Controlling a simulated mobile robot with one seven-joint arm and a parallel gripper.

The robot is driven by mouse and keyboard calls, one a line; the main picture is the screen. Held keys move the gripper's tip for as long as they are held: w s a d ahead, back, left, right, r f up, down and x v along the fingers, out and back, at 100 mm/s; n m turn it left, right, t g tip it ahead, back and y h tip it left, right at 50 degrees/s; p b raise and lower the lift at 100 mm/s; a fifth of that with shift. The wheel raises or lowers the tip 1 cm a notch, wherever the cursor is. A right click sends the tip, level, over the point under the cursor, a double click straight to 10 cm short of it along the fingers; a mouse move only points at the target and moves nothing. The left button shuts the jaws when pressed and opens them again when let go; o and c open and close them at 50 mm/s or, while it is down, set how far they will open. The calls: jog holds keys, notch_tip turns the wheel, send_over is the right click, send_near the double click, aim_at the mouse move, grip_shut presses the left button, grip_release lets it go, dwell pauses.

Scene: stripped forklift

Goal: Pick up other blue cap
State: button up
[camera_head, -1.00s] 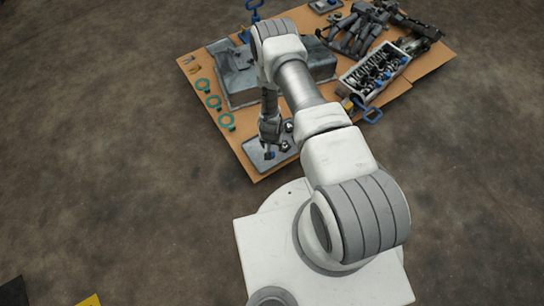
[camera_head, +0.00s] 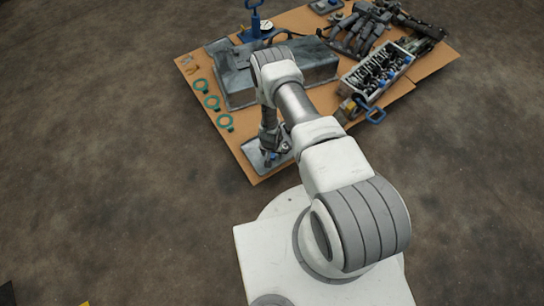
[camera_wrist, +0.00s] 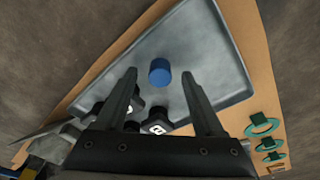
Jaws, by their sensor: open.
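A blue cap (camera_wrist: 160,72) stands on a shallow grey metal tray (camera_wrist: 215,50) in the wrist view. My gripper (camera_wrist: 160,78) is open, and the cap shows between its two fingertips. I cannot tell how far above the tray the fingertips are. In the head view, my gripper (camera_head: 270,156) is low over the same tray (camera_head: 251,152) at the board's near corner, with a small blue spot beside it. Dark fittings with pale marked tops (camera_wrist: 155,127) are on the tray, partly hidden by my gripper.
Green rings (camera_head: 213,103) lie along the board's left edge. A large grey metal pan (camera_head: 240,85) is behind my arm. An engine head with blue parts (camera_head: 377,72) and a blue-handled tool (camera_head: 374,113) are at the right. Bare floor surrounds the board.

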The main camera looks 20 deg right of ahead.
grip_shut()
jog(key=shift+r, duration=0.15)
